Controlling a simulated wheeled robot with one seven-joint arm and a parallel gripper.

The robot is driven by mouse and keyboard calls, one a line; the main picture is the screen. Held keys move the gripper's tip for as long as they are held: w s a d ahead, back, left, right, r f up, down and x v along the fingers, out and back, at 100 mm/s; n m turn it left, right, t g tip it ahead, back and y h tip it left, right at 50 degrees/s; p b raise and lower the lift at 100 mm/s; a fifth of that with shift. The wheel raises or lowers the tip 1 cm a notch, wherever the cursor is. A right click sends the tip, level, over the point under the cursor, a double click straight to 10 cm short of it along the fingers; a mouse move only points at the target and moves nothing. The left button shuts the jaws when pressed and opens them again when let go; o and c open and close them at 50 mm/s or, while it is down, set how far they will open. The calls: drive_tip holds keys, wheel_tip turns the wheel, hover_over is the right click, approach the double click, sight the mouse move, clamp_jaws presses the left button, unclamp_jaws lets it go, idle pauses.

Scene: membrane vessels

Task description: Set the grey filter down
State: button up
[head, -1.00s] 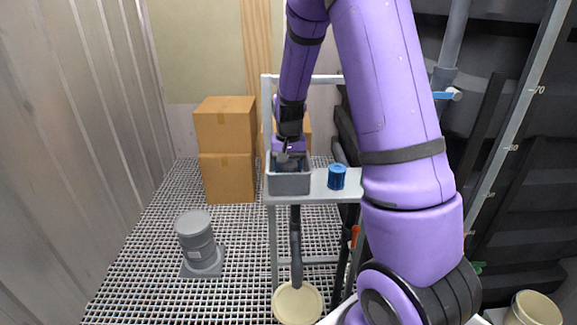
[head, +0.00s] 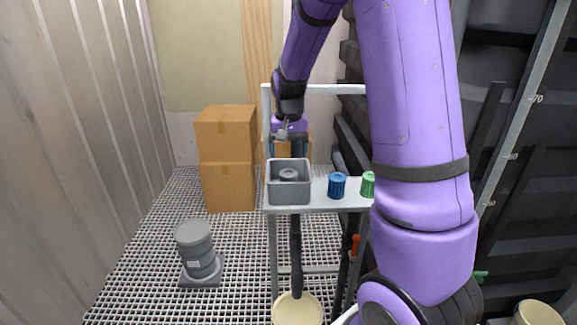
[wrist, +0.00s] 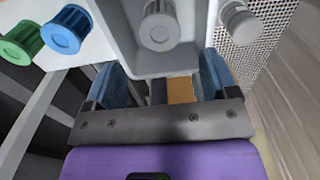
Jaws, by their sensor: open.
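The grey filter (head: 289,175) stands inside the grey bin (head: 289,197) on the cart's shelf. In the wrist view the grey filter (wrist: 158,32) shows its round ribbed end inside the bin (wrist: 125,45). My gripper (head: 290,132) is above and behind the bin in the head view, clear of the filter. In the wrist view my gripper (wrist: 160,72) has its two blue fingers spread wide with nothing between them.
A blue filter (head: 337,185) and a green filter (head: 368,184) stand on the shelf (head: 318,200) right of the bin. A grey vessel (head: 198,250) stands on the grating floor at left. Cardboard boxes (head: 227,160) are stacked behind.

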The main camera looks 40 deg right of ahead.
sight(288, 173)
drive_tip(key=s+a+r+n+t, duration=0.1)
drive_tip(key=s+a+r+n, duration=0.1)
drive_tip(key=s+a+r, duration=0.35)
drive_tip(key=s+a+r+n+t, duration=0.1)
drive_tip(key=s+a+r+t, duration=0.1)
drive_tip(key=s+r, duration=0.55)
drive_tip(key=s+a+r+n+t, duration=0.1)
drive_tip(key=s+a+r+n, duration=0.1)
drive_tip(key=s, duration=0.4)
drive_tip(key=s+a+r+n+t, duration=0.1)
drive_tip(key=s+a+r, duration=0.1)
drive_tip(key=s, duration=0.5)
drive_tip(key=shift+s+a+n, duration=0.25)
drive_tip(key=shift+a+n, duration=0.15)
drive_tip(key=shift+a, duration=0.4)
